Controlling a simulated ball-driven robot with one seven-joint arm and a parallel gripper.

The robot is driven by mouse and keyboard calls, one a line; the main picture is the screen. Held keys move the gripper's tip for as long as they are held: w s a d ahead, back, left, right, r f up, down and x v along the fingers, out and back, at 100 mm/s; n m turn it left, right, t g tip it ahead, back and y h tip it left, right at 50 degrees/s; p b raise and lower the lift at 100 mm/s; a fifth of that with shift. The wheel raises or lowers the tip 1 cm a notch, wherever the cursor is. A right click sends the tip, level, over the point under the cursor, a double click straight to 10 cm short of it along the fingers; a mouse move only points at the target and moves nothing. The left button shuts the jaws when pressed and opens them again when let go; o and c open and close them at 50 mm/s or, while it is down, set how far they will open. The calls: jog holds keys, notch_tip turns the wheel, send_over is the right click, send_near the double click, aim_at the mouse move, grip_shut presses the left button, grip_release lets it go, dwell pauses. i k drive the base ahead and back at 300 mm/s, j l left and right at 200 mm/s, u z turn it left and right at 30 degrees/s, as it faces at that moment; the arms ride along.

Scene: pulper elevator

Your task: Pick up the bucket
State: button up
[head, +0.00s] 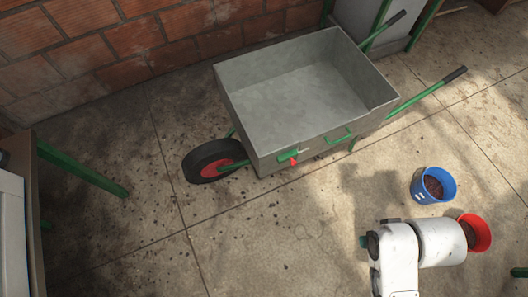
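A blue bucket (420,190) with dark brown contents stands on the concrete floor at the right, with a small white label on its side. A red bucket (483,233), also with dark contents, stands just below and to the right of it. My white arm covers the left part of the red bucket. Only links of my arm show, at the lower right near both buckets. My gripper and its fingers are not seen, so its distance to either bucket cannot be told.
An empty grey wheelbarrow (300,95) with green handles and a black-and-red wheel (207,161) stands at the upper middle. A brick wall (150,35) runs behind it. A green bar (85,170) juts in at left. The concrete floor (250,240) at lower middle is clear.

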aim_at(437, 185)
jog(key=u, duration=0.15)
jog(key=z, duration=1.6)
